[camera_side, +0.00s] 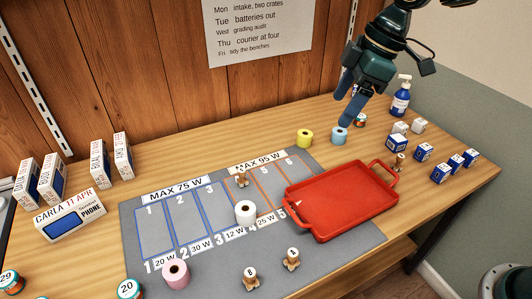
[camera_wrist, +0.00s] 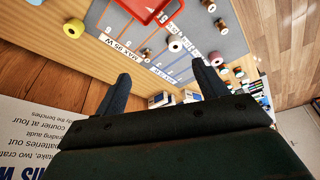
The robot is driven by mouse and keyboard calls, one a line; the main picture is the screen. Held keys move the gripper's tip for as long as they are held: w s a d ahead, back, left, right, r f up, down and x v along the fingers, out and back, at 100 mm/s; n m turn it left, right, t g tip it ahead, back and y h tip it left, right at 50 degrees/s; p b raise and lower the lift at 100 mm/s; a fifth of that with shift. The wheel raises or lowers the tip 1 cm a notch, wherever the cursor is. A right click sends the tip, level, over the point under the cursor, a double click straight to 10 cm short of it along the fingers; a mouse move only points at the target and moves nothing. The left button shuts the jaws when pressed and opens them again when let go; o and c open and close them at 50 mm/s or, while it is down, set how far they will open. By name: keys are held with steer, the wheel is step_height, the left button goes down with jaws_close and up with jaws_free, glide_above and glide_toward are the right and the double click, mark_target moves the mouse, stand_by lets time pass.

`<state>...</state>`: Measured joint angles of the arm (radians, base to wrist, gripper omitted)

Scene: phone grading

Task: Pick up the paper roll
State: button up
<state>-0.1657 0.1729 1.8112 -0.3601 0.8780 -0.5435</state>
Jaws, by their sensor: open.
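A white paper roll (camera_side: 245,212) stands upright on the grey mat (camera_side: 130,225), near the numbered slots. It also shows in the wrist view (camera_wrist: 176,44). A yellow roll (camera_side: 304,138) and a light blue roll (camera_side: 339,135) stand on the wood behind the mat. A pink roll (camera_side: 176,273) stands at the mat's front left edge. My gripper (camera_side: 348,111) is open and empty, in the air at the back, in front of or over the light blue roll; its exact height is unclear. In the wrist view its two fingers (camera_wrist: 160,74) are spread apart.
A red tray (camera_side: 342,198) lies right of the white roll, partly on the mat. Boxes (camera_side: 70,213) stand at left. Blue-white cubes (camera_side: 440,173) and a pump bottle (camera_side: 401,97) stand at right.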

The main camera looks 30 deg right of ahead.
steer(key=w+a+f+n+g, duration=0.1)
steer(key=w+a+f+n, duration=0.3)
steer(key=w+a+f, duration=0.25)
steer(key=n+g+y, duration=0.1)
steer(key=n+g, duration=0.1)
steer(key=n, duration=0.2)
glide_toward(246, 208)
steer(key=v, duration=0.3)
steer(key=shift+w+d+f, duration=0.1)
steer(key=shift+w+d, duration=0.05)
steer(key=shift+w, duration=0.2)
steer(key=shift+f, duration=0.15)
steer(key=x, duration=0.8)
steer(key=shift+s+a, duration=0.15)
steer(key=shift+a, duration=0.05)
steer(key=shift+f, duration=0.1)
steer(key=shift+s+x, duration=0.1)
steer(key=shift+x, duration=1.15)
steer(key=shift+s+x, duration=0.15)
steer(key=shift+x, duration=1.15)
